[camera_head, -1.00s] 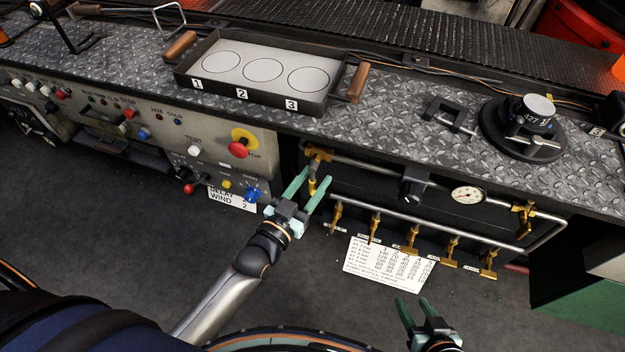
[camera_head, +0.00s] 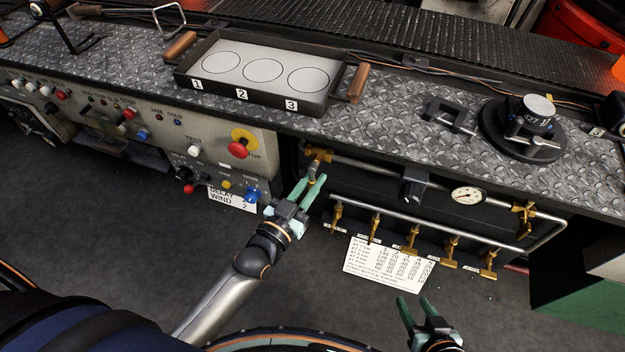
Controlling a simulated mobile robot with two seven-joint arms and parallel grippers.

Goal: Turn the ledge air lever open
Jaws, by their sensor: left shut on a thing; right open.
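A brass valve (camera_head: 318,154) sits at the left end of the upper pipe, under the front edge of the ledge. Its brass lever (camera_head: 313,176) hangs down from it. My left gripper (camera_head: 309,184) has its green fingers closed around this lever from below; the fingers partly hide it. My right gripper (camera_head: 415,306) is open and empty at the lower right, over the floor and well away from the pipes.
Several brass taps (camera_head: 374,226) hang along the lower pipe, above a printed card (camera_head: 388,268). A pressure gauge (camera_head: 467,195) and another brass valve (camera_head: 523,216) are to the right. A button panel (camera_head: 215,160) is on the left. A tray (camera_head: 250,97) stands on the ledge.

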